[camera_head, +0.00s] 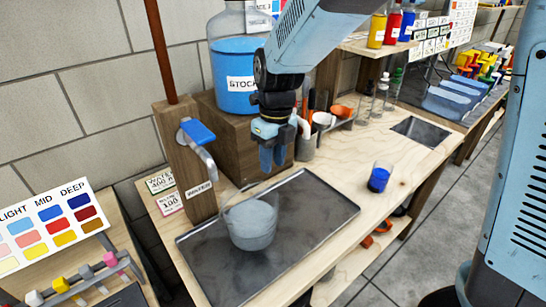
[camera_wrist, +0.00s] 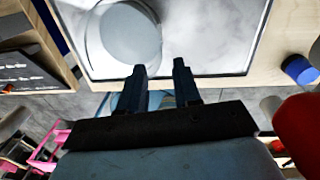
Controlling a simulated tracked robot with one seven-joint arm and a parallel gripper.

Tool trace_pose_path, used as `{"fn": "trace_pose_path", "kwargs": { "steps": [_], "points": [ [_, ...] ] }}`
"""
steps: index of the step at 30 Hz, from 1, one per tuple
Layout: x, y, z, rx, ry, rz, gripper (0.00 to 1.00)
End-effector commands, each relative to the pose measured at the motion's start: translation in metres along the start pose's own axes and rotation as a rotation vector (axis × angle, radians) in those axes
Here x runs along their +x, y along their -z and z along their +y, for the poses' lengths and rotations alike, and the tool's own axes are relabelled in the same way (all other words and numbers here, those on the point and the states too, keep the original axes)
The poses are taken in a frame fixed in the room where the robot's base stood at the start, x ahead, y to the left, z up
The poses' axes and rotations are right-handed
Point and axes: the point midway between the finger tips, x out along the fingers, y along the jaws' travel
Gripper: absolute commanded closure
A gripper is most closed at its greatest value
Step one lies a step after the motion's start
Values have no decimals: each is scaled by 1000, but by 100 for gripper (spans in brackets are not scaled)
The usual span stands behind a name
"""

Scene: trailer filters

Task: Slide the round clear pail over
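The round clear pail (camera_head: 250,222) stands upright on a dark metal tray (camera_head: 310,215), toward its left part, with a thin handle above its rim. My gripper (camera_head: 272,168) points down above the back of the tray, behind and slightly right of the pail, and does not touch it. In the wrist view the pail (camera_wrist: 130,35) shows beyond the fingertips, mostly ahead of the left finger. The two fingers of my gripper (camera_wrist: 159,70) are apart with nothing between them. The pail's contents are hard to tell.
A wooden post with a blue-handled tap (camera_head: 197,140) stands behind the pail. A large jug of blue liquid (camera_head: 235,75) sits on a wooden block (camera_head: 228,138). A small cup of blue liquid (camera_head: 379,178) stands right of the tray. The tray's right half is clear.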

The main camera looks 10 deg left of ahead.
Motion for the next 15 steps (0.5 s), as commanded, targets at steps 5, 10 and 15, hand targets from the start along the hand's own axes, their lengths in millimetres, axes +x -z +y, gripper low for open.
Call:
{"fn": "trace_pose_path", "kwargs": {
  "steps": [5, 10, 15],
  "points": [
    [2, 0, 2, -4, 0, 1, 67],
    [16, 0, 2, -4, 0, 4, 67],
    [41, 0, 2, -3, 1, 4, 67]
  ]
}}
